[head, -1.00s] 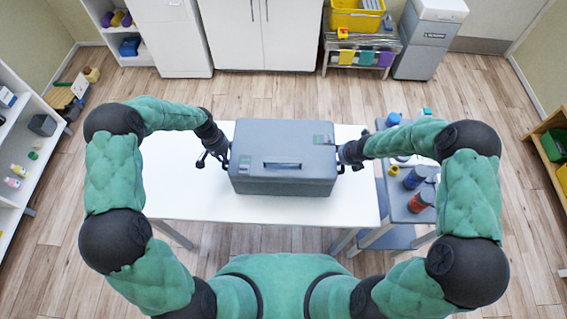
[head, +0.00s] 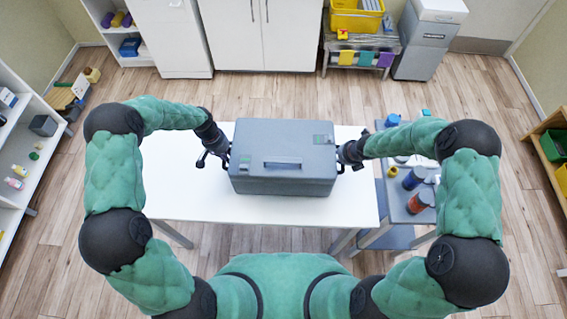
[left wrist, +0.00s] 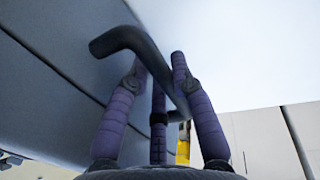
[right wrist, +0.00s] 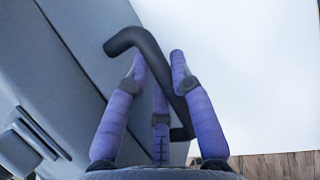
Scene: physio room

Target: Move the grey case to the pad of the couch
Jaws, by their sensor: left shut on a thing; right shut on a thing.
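The grey case (head: 283,160), a wide box with a lid, a recessed top grip and a small green label, is at the white table (head: 190,205), level and near its middle. I cannot tell whether it rests on the top or hangs just above it. My left gripper (head: 224,158) is shut on the dark handle at its left end; the bent handle (left wrist: 120,40) runs between the fingers in the left wrist view. My right gripper (head: 343,160) is shut on the right handle (right wrist: 130,38), seen in the right wrist view. I see no couch pad that I can identify.
A grey trolley (head: 395,208) with bottles and small items stands close against the table's right side. Shelves (head: 15,150) line the left wall; white cabinets (head: 262,35) and a rack with a yellow crate (head: 357,18) stand at the back. Floor is open around the table's left and far sides.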

